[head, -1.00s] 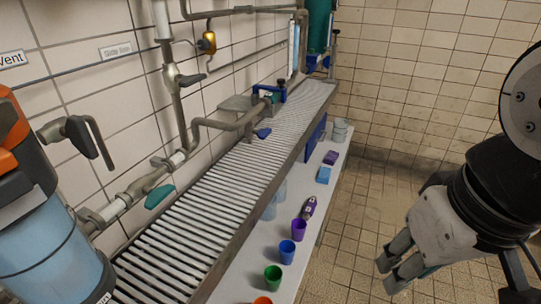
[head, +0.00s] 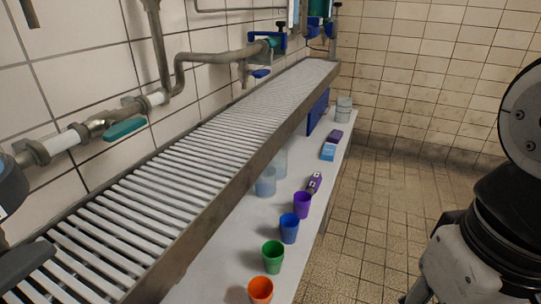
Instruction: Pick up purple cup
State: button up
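The purple cup (head: 302,205) stands upright on a white shelf (head: 215,262) beside the roller conveyor. It is behind a blue cup (head: 289,228) and in front of a small dark purple item (head: 314,182). My gripper (head: 418,292) is at the lower right, apart from the cups and over the floor side. Its fingers are mostly cut off by the bottom edge of the picture, so whether it is open or shut does not show.
A green cup (head: 272,256) and an orange cup (head: 261,289) stand nearer on the shelf. The conveyor (head: 165,195) runs along the left. Tiled floor (head: 365,215) is open on the right.

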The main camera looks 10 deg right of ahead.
aim_at(302, 206)
jog(key=i+l, duration=0.2)
jog(key=l, duration=0.15)
jog(key=i+l+u, duration=0.1)
jog(key=i+l, duration=0.35)
jog(key=l, duration=0.3)
jog(key=i+l+u, duration=0.1)
jog(key=l, duration=0.25)
jog(key=i+l, duration=0.3)
jog(key=i+l+u, duration=0.1)
jog(key=l, duration=0.4)
jog(key=i+l, duration=0.25)
jog(key=l, duration=0.15)
